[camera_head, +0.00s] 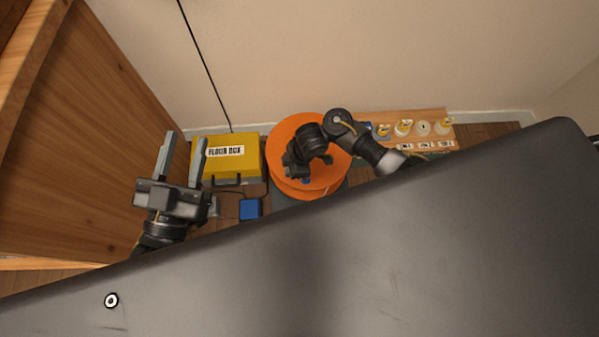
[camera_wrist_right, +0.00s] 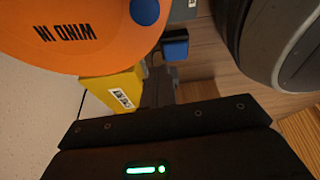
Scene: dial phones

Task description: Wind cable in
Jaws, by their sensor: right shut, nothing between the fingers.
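The orange cable reel (camera_head: 283,135) stands against the back wall. In the right wrist view the reel (camera_wrist_right: 75,35) fills the upper left, with "WIND IN" upside down on its face. Its round blue knob (camera_wrist_right: 145,11) shows at the top of that view. In the head view my right gripper (camera_head: 297,172) is over the reel's near-left part, shut and empty; I cannot tell whether it touches the knob. A thin black cable (camera_head: 205,68) runs down the wall behind that box.
A wooden board (camera_head: 440,118) with several yellow-and-white fittings is at the right. A wooden cabinet (camera_head: 75,130) bounds the left. A large dark surface covers the foreground.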

